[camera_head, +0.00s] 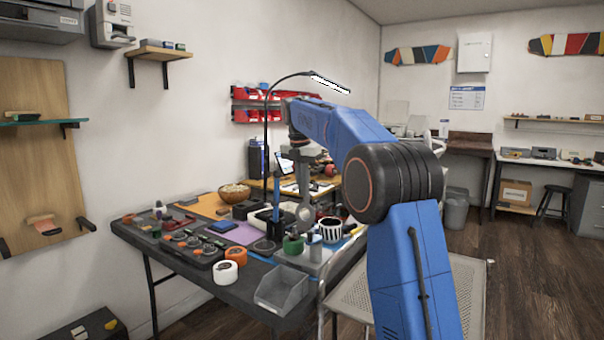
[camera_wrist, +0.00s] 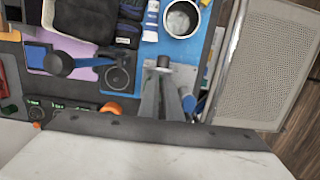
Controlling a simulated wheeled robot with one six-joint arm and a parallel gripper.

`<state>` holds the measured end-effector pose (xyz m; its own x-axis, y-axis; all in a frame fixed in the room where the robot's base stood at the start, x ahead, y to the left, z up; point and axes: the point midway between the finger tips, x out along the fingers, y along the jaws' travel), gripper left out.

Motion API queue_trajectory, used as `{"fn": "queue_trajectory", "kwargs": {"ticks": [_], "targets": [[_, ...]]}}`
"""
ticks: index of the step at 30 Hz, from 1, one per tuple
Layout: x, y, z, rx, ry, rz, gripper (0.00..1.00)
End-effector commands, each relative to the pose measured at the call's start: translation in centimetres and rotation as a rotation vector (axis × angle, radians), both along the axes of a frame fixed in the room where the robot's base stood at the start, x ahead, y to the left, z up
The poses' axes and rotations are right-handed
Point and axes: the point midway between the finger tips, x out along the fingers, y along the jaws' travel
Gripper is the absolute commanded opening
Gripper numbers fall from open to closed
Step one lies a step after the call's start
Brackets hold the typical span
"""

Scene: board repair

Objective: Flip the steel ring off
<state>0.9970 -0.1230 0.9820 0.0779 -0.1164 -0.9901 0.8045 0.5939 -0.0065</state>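My gripper (camera_head: 305,214) hangs over the right part of the black workbench. In the wrist view its two grey fingers (camera_wrist: 161,85) lie close together with nothing seen between them, and appear shut. They point at a metal plate (camera_wrist: 186,76) with a small dark knob (camera_wrist: 163,62) near the tips; I cannot tell if they touch. I cannot pick out the steel ring for certain. A dark disc with a ring mark (camera_wrist: 117,78) lies left of the fingers, and also shows in the head view (camera_head: 264,246).
A clear bin (camera_head: 282,289) is at the front edge. A perforated chair (camera_wrist: 268,62) is to the right. A black lamp pole (camera_head: 266,150) rises behind.

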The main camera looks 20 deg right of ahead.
Motion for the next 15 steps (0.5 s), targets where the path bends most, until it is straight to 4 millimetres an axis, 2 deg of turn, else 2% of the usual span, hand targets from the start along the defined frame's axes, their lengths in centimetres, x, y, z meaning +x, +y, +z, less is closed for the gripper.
{"fn": "queue_trajectory", "kwargs": {"ticks": [1,15], "targets": [[0.6,-1.4,1.1,-0.022,-0.027,-0.013,0.0],[-0.9,1.0,9.2,-0.01,-0.012,-0.003,0.0]]}}
